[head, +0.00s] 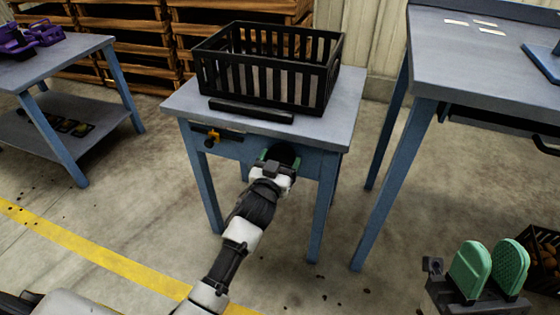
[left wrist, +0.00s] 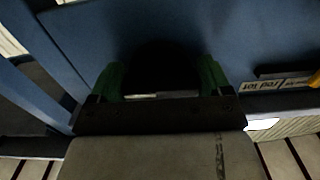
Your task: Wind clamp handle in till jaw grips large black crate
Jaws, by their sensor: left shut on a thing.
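The large black crate (head: 268,78), slatted and open-topped, stands on the small grey-topped table with blue legs (head: 335,130). The clamp jaw (head: 250,111), a low black bar, lies along the crate's near side; I cannot tell whether they touch. My left gripper (head: 279,162) is at the table's front, shut on the dark round clamp handle (head: 284,153). In the left wrist view, the gripper's green fingers (left wrist: 162,85) sit on either side of the dark handle (left wrist: 160,62), whose details are lost in shadow. My right gripper (head: 489,270) is open and empty at lower right.
A small orange-and-black fitting (head: 211,138) is on the table's front, left of the handle. A taller workbench (head: 480,75) stands at right, a bench with purple items (head: 35,38) at left. A crate of brown items (head: 545,250) is beside my right gripper.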

